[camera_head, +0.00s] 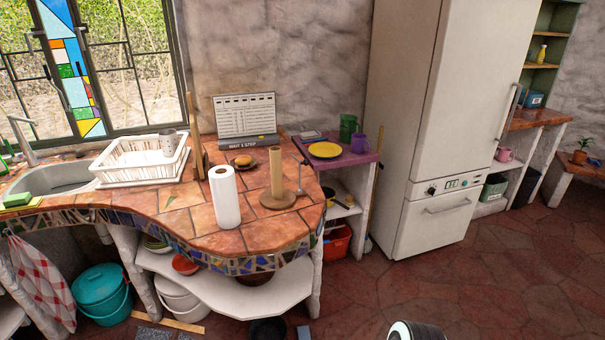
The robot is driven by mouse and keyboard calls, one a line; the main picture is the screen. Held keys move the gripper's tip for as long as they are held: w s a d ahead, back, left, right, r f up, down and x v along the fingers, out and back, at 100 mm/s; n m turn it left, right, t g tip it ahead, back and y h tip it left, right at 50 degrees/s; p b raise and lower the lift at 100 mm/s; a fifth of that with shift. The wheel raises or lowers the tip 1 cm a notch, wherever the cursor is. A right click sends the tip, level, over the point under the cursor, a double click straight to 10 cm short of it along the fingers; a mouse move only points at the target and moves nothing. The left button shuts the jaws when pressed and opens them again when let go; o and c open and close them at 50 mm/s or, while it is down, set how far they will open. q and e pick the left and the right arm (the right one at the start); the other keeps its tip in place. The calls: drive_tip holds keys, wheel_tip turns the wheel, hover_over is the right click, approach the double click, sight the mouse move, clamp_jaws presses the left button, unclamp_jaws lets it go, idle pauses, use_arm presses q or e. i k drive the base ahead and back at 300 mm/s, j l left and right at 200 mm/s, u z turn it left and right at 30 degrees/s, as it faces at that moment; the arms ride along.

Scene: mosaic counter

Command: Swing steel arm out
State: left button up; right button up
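A wooden paper towel holder (277,177) stands on the tiled counter, with a round base and an upright brown post. A thin steel arm (299,180) stands upright at the right side of its base, apart from the post. A white paper towel roll (225,198) stands upright on the counter to the left of the holder, not on the post. Neither of my grippers is in view.
The tiled counter (180,222) has a curved front edge. A white dish rack (145,160), a doughnut-like item (242,162) and a grey display board (246,120) stand behind. A purple side table (345,158) holds a yellow plate (325,150). Open floor lies at right.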

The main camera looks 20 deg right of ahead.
sight(305, 161)
drive_tip(key=i+j+u, duration=0.2)
drive_tip(key=i+j, duration=0.55)
